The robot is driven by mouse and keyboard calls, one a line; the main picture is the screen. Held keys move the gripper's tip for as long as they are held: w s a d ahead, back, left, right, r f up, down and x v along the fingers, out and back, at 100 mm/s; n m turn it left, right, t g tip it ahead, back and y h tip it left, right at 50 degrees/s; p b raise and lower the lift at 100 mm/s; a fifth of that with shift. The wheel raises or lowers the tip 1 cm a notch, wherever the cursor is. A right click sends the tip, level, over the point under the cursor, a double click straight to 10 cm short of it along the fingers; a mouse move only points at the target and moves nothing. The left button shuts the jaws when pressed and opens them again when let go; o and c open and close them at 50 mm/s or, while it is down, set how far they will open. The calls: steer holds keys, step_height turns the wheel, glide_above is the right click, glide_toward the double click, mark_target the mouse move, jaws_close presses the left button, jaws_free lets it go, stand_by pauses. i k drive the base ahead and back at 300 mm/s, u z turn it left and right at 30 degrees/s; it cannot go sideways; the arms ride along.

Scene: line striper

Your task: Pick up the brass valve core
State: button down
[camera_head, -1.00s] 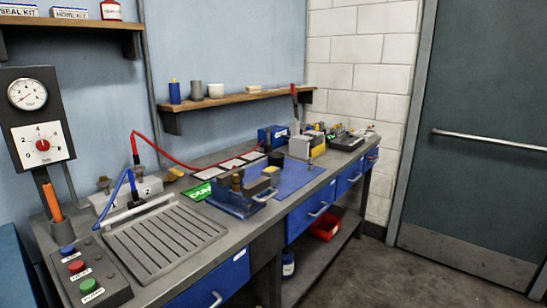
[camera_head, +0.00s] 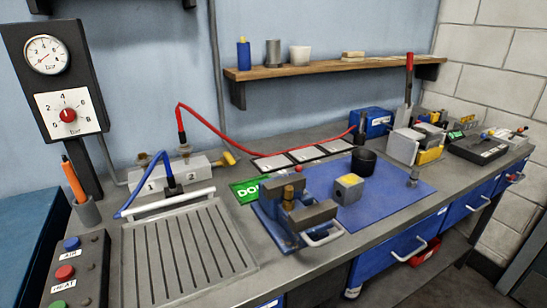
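A small brass-coloured upright piece (camera_head: 289,192), which looks like the valve core, stands at the blue vise (camera_head: 284,240) on the bench. It sits between or just behind the grey jaws; its lower part is hidden, so I cannot tell whether it is clamped. Another brass-yellow fitting (camera_head: 229,158) sticks out from the right end of the grey manifold block (camera_head: 170,175). My gripper is not in view.
A grey and yellow block (camera_head: 349,188) and a black cup (camera_head: 363,160) stand on the blue mat (camera_head: 395,200) right of the vise. A red hose (camera_head: 225,131) arches behind. A drain tray (camera_head: 185,255) lies left. The mat's right part is mostly clear.

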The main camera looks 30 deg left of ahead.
mark_target(288, 204)
steer(key=u, duration=0.55)
steer(key=i, duration=0.85)
steer(key=u, duration=0.6)
